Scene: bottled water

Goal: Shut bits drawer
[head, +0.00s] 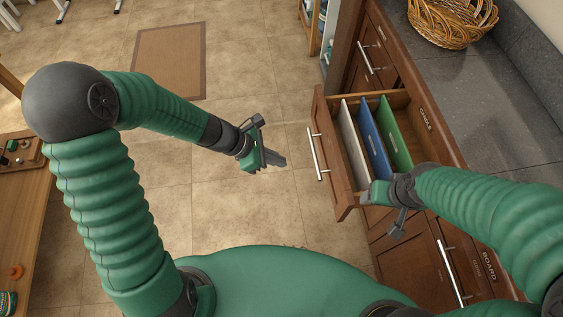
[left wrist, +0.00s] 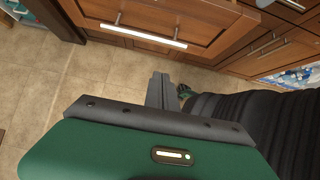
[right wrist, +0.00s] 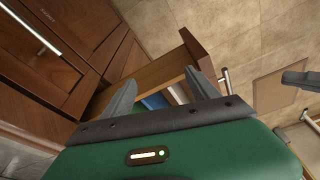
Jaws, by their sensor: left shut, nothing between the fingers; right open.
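The left wrist view shows a drawer front (left wrist: 190,24) beyond the shut fingers (left wrist: 160,88). My right gripper (right wrist: 163,88) is open at the drawer's near side. Its fingers appear around the drawer's side wall (right wrist: 152,74); contact cannot be told.
White, blue (head: 372,136) and green (head: 396,135) panels stand in the drawer. A closed drawer labelled BOARD (head: 477,262) lies nearer me. A wicker basket (head: 452,22) sits on the dark counter (head: 470,85).

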